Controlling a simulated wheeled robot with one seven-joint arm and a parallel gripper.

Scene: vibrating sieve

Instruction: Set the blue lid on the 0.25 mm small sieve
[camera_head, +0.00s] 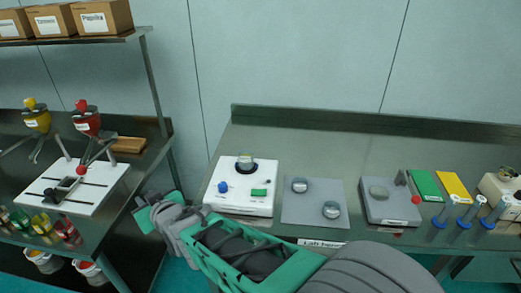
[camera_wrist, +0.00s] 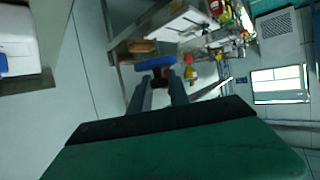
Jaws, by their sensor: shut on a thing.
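In the wrist view my gripper (camera_wrist: 163,80) is shut on the blue lid (camera_wrist: 155,62), which shows edge-on as a blue bar at the fingertips, held in the air. In the head view my arm reaches left past the table's front edge, and the lid cannot be made out there. A small round metal piece sits in a dark ring on the white shaker (camera_head: 262,205). Two round metal pieces, one at the back (camera_head: 300,185) and one at the front (camera_head: 331,209), rest on a grey mat. I cannot tell which is the 0.25 mm sieve.
A grey scale (camera_head: 390,214) with a round metal piece stands right of the mat (camera_head: 313,220). Green (camera_head: 425,185) and yellow (camera_head: 453,185) blocks and blue-based tools are farther right. A shelf bench with red and yellow funnels stands left. A gap separates the benches.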

